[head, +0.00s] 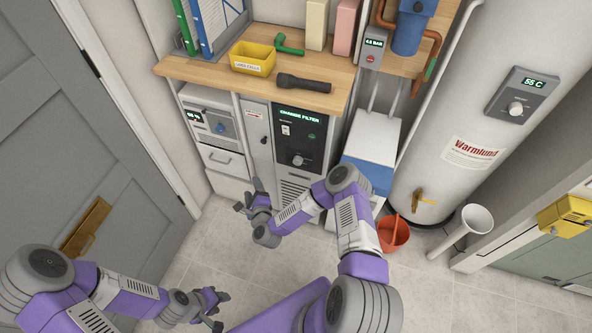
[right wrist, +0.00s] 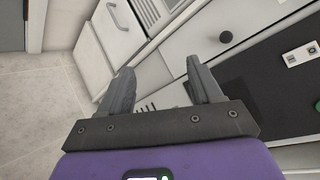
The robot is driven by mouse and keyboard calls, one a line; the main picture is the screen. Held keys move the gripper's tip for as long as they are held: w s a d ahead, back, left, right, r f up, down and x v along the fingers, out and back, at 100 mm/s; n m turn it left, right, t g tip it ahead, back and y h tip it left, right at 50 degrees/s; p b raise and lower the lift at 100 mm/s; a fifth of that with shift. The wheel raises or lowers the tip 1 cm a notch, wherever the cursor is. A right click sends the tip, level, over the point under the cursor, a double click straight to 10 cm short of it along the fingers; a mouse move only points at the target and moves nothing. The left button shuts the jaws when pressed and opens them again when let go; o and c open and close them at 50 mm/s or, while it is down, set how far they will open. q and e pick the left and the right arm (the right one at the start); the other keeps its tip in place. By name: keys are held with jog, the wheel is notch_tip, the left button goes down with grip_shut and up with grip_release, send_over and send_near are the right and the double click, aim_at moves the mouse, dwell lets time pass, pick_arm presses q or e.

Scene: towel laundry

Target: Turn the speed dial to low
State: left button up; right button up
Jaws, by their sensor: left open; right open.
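A black control panel (head: 300,133) with a lit display reading "CHANGE FILTER" is set in the cabinet front below the wooden counter. A round dial (head: 298,159) sits low on it; I cannot read its setting or label. My right gripper (head: 248,194) is open and empty, in front of the cabinet, below and left of the dial and apart from it. In the right wrist view its spread fingers (right wrist: 161,66) have nothing between them, and part of the black panel (right wrist: 280,88) shows at right; the dial does not. My left gripper (head: 214,304) is open and empty, low over the floor.
A narrow grey door with a small dark knob (head: 264,140) adjoins the panel; that knob (right wrist: 225,37) shows in the right wrist view. A yellow bin (head: 253,66) and a flashlight (head: 303,84) lie on the counter. An orange bucket (head: 393,233) stands right.

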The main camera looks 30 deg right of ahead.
jog(key=d+m+h, duration=0.4)
jog(key=d+m, duration=0.1)
jog(key=m, duration=0.1)
jog(key=m+g+h+b, duration=0.2)
jog(key=m+g+h, duration=0.1)
jog(key=m+h, duration=0.5)
send_near(297, 163)
jog(key=d+r+y, duration=0.1)
jog(key=shift+m, duration=0.4)
jog(key=b+x, duration=0.2)
jog(key=x, duration=0.6)
jog(key=shift+w+a+f, duration=0.1)
jog(key=shift+w+a, duration=0.05)
jog(key=shift+w, duration=0.05)
pick_arm(q)
notch_tip(297, 163, down, 5)
jog(key=shift+r, duration=0.15)
pick_arm(e)
jog(key=c, duration=1)
jog(key=shift+c, duration=0.2)
